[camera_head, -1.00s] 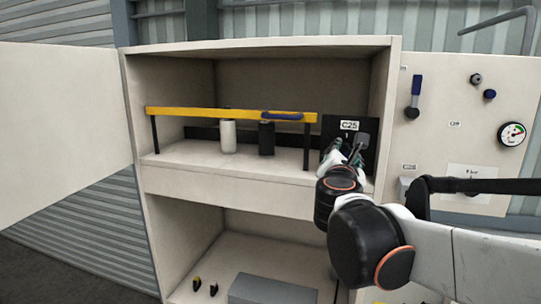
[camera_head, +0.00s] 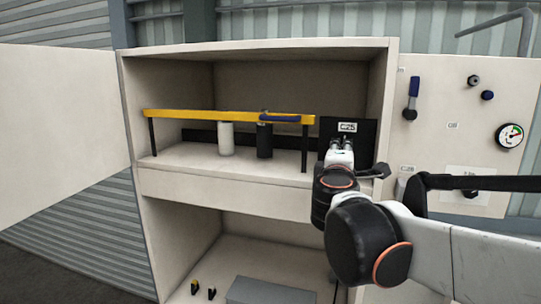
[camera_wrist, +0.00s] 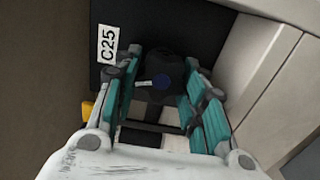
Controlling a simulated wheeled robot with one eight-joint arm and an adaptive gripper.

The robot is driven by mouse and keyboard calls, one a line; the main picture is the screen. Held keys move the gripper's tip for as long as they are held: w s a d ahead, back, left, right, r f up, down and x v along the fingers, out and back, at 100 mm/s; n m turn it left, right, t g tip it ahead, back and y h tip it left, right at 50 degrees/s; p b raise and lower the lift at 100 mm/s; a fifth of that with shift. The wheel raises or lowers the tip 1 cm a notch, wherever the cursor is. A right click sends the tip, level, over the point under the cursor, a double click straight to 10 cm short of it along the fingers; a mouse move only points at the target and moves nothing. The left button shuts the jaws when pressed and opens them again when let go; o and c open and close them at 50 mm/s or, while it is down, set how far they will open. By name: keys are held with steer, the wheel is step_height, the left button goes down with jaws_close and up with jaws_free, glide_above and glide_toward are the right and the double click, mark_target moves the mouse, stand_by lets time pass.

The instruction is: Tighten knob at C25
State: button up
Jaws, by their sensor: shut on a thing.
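The C25 label (camera_head: 347,127) is on a black panel (camera_head: 366,134) at the right end of the upper shelf, and it also shows in the wrist view (camera_wrist: 107,44). In the wrist view a dark round knob (camera_wrist: 163,70) with a blue centre mark and a light pointer line sits on that panel. My gripper (camera_wrist: 160,80) has its teal-lined fingers on both sides of the knob and is shut on it. In the head view my gripper (camera_head: 342,143) is in front of the panel just below the label, and hides the knob.
A yellow bar (camera_head: 200,115) on black legs spans the shelf, with a white cylinder (camera_head: 226,138) and a black cylinder (camera_head: 264,141) behind. The cabinet's right wall is close beside my gripper. A gauge (camera_head: 508,135) and small knobs are on the panel at right.

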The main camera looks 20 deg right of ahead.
steer(key=shift+s+f+m, duration=0.15)
steer(key=shift+m, duration=1.55)
steer(key=o, duration=0.9)
steer(key=shift+a, duration=0.1)
steer(key=shift+o, duration=1.1)
steer(key=shift+s+a, duration=0.1)
steer(key=shift+s, duration=0.05)
steer(key=v, duration=1.1)
steer(key=shift+s+a, duration=0.2)
steer(key=shift+s, duration=0.1)
